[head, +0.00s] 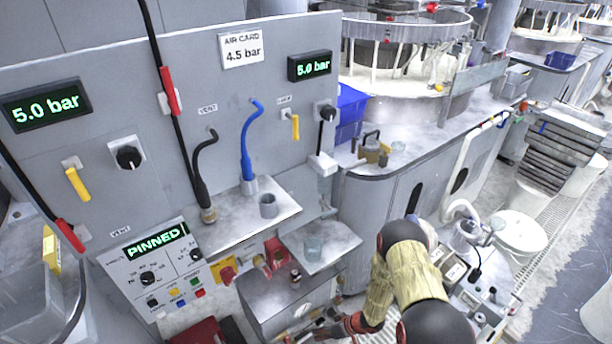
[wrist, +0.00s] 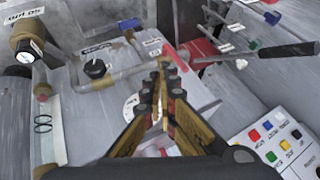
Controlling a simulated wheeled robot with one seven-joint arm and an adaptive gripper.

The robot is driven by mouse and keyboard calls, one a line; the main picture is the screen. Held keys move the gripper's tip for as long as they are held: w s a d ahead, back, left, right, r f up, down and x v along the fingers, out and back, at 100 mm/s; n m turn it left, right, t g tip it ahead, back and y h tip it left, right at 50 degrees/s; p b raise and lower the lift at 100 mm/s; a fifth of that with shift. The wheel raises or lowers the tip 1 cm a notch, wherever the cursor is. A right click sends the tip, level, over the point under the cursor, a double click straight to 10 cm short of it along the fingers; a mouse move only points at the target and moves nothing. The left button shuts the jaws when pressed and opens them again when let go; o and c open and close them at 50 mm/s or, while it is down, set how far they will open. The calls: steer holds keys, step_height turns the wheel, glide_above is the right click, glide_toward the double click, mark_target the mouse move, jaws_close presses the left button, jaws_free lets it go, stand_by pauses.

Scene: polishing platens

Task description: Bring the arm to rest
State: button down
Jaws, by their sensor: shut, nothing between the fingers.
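My gripper (wrist: 165,78) is shut and empty in the wrist view, its two dark and tan fingers meeting at the tips. It hangs over a grey surface with a white box and a black knob (wrist: 95,68). I cannot tell whether the fingertips touch anything there. In the head view my arm, with a tan sleeve and black and red joints, reaches in from the lower right towards the bottom centre. The fingertips are hard to make out in that view.
A grey panel (head: 100,195) with pressure displays, hoses and yellow levers stands left. A button box (wrist: 283,145) is at lower right in the wrist view. The aisle floor (head: 570,290) is at right.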

steer(key=s+d+f+g+h, duration=0.25)
steer(key=s+d+h, duration=0.25)
steer(key=d, duration=0.5)
steer(key=d+r+m+h, duration=0.15)
steer(key=d+r, duration=0.25)
steer(key=r, duration=0.5)
steer(key=s+d+r+h, duration=0.1)
steer(key=d+r+h, duration=0.15)
steer(key=r, duration=0.65)
steer(key=d+r+m+h, duration=0.1)
steer(key=d+r, duration=0.3)
steer(key=r, duration=0.5)
steer(key=s+a+r+m+t+y, duration=0.1)
steer(key=s+r, duration=0.4)
steer(key=r, duration=0.8)
steer(key=s+a+r+m+t, duration=0.1)
steer(key=s+a+r+t, duration=0.2)
steer(key=r, duration=1.1)
steer(key=s+a+r+m+t+y, duration=0.1)
steer(key=s+a+r, duration=0.3)
steer(key=r, duration=0.9)
steer(key=s+t, duration=0.1)
steer(key=s, duration=0.2)
steer(key=shift+s+a+r+y, duration=0.15)
steer(key=shift+s+r+y, duration=0.1)
steer(key=shift+y, duration=0.05)
